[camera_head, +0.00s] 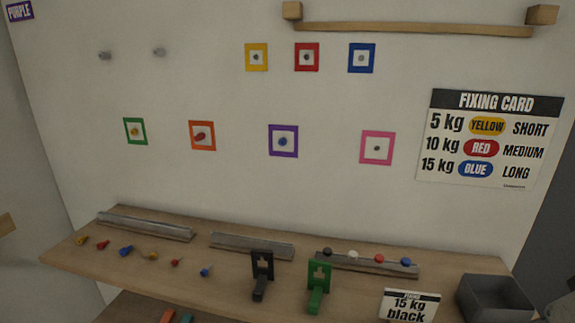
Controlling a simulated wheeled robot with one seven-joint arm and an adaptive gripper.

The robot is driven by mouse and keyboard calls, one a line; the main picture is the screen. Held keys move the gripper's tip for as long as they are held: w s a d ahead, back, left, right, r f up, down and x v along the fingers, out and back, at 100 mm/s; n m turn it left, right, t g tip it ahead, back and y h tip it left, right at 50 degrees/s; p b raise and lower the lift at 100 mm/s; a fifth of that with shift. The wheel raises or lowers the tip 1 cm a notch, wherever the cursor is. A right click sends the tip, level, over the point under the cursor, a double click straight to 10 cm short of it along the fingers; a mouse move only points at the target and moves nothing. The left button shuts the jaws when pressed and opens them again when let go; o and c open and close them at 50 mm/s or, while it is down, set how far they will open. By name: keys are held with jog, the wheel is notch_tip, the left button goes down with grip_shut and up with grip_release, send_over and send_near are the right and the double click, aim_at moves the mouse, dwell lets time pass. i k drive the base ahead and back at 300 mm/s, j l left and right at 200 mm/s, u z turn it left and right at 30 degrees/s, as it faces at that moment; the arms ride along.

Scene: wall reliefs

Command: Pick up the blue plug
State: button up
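Two small blue pieces lie on the wooden shelf: one (126,250) at the left, in front of the left metal rail, and a slightly smaller one (206,271) further right and nearer the front edge. I cannot tell from their shape which is a plug. Another blue piece (283,141) sits in the wall inside the purple square frame. My gripper is not in view.
The wooden shelf (150,275) also holds yellow and red pieces, metal rails (145,227), a black bracket (261,275), a green bracket (318,287), a "15 kg black" card (409,305) and a grey bin (495,299). A fixing card (489,138) hangs on the wall.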

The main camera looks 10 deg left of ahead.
aim_at(123, 252)
jog(key=u, duration=1.7)
